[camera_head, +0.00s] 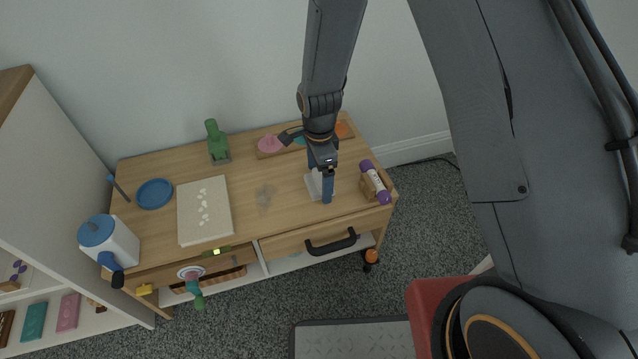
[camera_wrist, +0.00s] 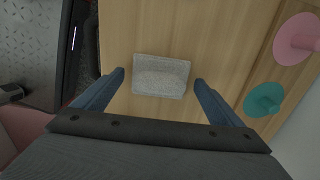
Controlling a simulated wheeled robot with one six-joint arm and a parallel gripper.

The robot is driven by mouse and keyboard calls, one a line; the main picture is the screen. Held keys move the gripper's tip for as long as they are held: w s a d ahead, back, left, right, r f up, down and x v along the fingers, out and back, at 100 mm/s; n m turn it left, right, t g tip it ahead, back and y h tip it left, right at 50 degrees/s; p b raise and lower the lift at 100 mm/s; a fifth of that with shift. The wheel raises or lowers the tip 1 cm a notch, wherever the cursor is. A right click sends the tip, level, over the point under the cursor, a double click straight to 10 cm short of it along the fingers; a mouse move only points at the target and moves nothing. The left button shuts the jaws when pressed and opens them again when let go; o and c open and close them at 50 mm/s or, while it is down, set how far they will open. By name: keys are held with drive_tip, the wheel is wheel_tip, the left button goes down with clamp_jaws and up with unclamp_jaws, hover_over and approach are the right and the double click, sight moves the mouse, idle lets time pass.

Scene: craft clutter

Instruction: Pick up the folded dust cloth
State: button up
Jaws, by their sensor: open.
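The folded dust cloth (camera_wrist: 161,76) is a light grey, speckled rectangular pad lying flat on the wooden tabletop. In the wrist view it sits between and slightly beyond the two blue fingertips of my gripper (camera_wrist: 158,78), which are spread wide and do not touch it. In the head view my gripper (camera_head: 321,186) points down over the right part of the table, and the pale cloth (camera_head: 313,186) shows beside the fingers, partly hidden by them. My gripper is open and empty.
The wooden table (camera_head: 280,220) also bears a cream board (camera_head: 204,210), a blue dish (camera_head: 154,194), a green figure (camera_head: 217,142) and a purple-ended roll (camera_head: 376,182) right of my gripper. A board with a pink disc (camera_head: 270,144) lies behind. A drawer handle (camera_head: 331,242) juts out in front.

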drive_tip(key=shift+r, duration=0.1)
drive_tip(key=c, duration=1.1)
drive_tip(key=shift+c, duration=0.2)
drive_tip(key=shift+r, duration=0.1)
